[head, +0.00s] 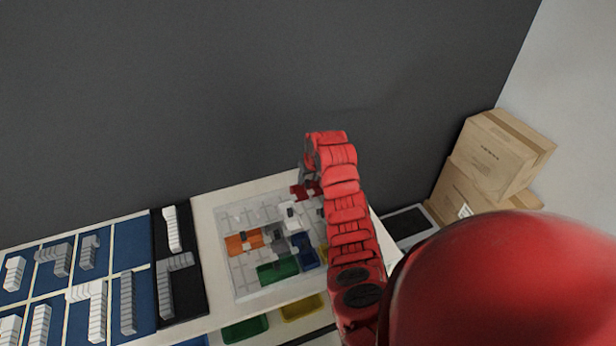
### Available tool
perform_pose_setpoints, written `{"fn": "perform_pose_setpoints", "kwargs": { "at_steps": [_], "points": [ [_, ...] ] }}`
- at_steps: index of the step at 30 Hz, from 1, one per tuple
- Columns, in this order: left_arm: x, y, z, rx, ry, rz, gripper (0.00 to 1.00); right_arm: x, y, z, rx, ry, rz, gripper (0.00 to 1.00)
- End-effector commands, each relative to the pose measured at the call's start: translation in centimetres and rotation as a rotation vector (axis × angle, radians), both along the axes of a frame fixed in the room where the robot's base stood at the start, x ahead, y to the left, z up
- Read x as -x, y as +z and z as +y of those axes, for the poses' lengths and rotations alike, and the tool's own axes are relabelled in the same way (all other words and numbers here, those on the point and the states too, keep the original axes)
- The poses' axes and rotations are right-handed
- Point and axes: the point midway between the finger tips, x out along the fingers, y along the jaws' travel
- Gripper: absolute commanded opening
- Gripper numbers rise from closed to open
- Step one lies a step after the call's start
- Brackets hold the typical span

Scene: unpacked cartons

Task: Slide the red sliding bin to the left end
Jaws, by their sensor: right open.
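The red sliding bin (299,192) is at the back right of a pale grid board (238,212). Only part of it shows; my right arm and gripper cover its right side. My right gripper (307,180) is open and is right at the red bin, just above or against it; I cannot tell whether it touches. My left gripper is not in view.
On the board are an orange bin (239,244), a green bin (278,272), a blue bin (308,254) and a partly hidden yellow piece. Grey and white blocks lie on blue and black panels at left. Stacked cartons (497,152) stand at right. A dark wall is behind.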

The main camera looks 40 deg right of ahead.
Motion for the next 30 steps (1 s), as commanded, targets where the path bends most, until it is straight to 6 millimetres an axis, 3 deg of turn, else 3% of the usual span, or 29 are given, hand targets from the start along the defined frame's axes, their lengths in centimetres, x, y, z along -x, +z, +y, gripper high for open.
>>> {"fn": "perform_pose_setpoints", "kwargs": {
  "at_steps": [6, 15, 17, 24, 30],
  "points": [
    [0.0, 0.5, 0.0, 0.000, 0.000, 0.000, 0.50, -0.4, -1.2, 0.0, 0.001, 0.002, 0.001, 0.50],
    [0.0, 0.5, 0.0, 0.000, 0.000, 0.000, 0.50, -0.5, -1.4, -0.1, 0.002, 0.001, 0.000, 0.50],
    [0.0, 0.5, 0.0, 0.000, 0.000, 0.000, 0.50, -0.5, -1.4, -0.1, 0.002, 0.001, 0.000, 0.43],
    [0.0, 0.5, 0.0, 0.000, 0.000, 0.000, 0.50, -0.5, -1.4, -0.1, 0.002, 0.001, 0.000, 0.00],
    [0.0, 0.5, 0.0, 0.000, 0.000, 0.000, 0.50, -0.5, -1.4, -0.1, 0.002, 0.001, 0.000, 0.00]
  ]
}}
